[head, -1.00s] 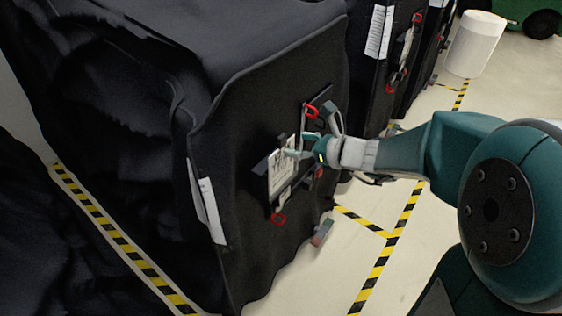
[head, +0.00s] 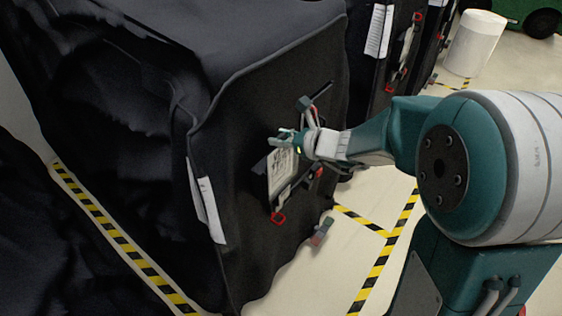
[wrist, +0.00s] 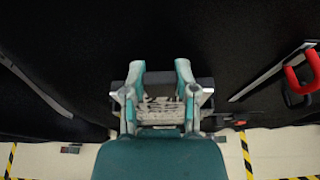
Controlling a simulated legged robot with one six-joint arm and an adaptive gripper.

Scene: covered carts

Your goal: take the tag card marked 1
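The tag card (head: 281,172), white with dark markings, sits in a dark holder on the front of the black covered cart (head: 245,130). I cannot read its number. My gripper (head: 283,137) is at the card's upper edge in the head view. In the wrist view, the two teal fingers of my gripper (wrist: 160,70) are spread apart, and the card (wrist: 160,112) shows between them with a dark bar behind. I cannot tell whether the fingers touch the card. My gripper hides part of the card's top.
A red clip (head: 278,218) hangs below the card, and a red hook (wrist: 300,80) shows at right in the wrist view. White papers (head: 206,200) hang on the cart's corner. Another covered cart stands behind; a white cylinder (head: 474,43) is beyond.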

